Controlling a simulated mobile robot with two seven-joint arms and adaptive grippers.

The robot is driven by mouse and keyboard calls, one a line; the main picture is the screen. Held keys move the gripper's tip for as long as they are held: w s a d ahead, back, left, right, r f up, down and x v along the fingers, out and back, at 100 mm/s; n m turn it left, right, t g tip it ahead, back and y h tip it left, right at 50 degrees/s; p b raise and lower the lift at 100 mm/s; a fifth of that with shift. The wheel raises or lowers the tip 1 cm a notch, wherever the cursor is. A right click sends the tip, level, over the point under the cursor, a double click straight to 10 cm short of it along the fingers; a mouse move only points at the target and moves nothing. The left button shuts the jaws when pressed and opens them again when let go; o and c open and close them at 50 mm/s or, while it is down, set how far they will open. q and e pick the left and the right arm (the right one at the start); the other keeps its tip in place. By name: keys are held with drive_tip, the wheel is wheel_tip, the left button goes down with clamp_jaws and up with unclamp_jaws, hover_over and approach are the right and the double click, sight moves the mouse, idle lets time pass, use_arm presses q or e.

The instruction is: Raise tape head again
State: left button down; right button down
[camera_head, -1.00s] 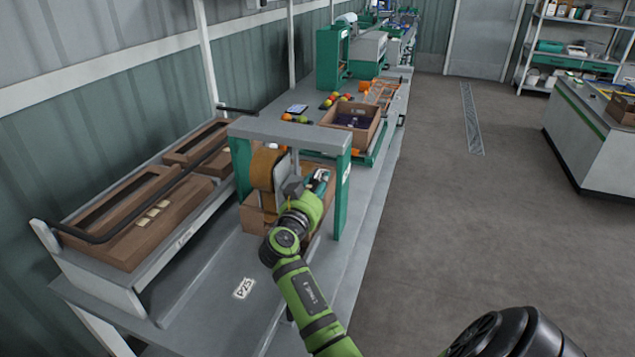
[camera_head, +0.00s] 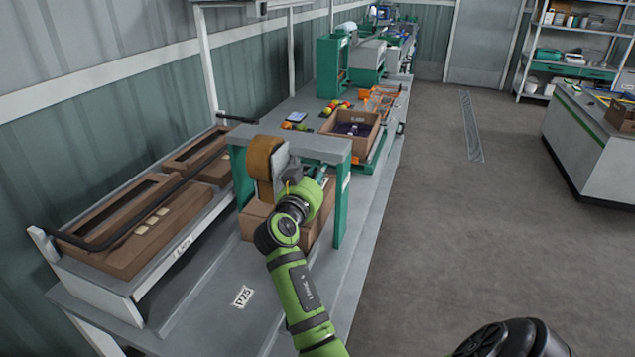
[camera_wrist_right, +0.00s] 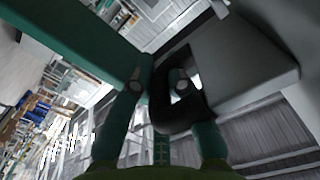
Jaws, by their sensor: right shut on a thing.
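The tape head (camera_head: 281,165), a grey plate with a brown tape roll (camera_head: 262,158), sits in the green-legged gate with a grey crossbeam (camera_head: 310,146). The roll's top overlaps the front of the crossbeam. My right gripper (camera_wrist_right: 157,86) is shut on the tape head's black loop handle (camera_wrist_right: 178,118) in the right wrist view. In the head view my green wrist mostly hides this grip. A brown carton (camera_head: 254,220) stands under the gate, partly behind my arm. My left gripper is not in view.
Flat brown cartons (camera_head: 135,236) lie on a side rack with a black rail at the left. Beyond the gate stands an open box (camera_head: 350,129) with dark contents, near several tomatoes (camera_head: 338,106). The bench in front, around the label (camera_head: 243,296), is clear.

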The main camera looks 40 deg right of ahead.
drive_tip(key=shift+r, duration=0.3)
drive_tip(key=c, duration=1.2)
unclamp_jaws()
drive_tip(key=shift+w, duration=0.1)
drive_tip(key=shift+f, duration=0.15)
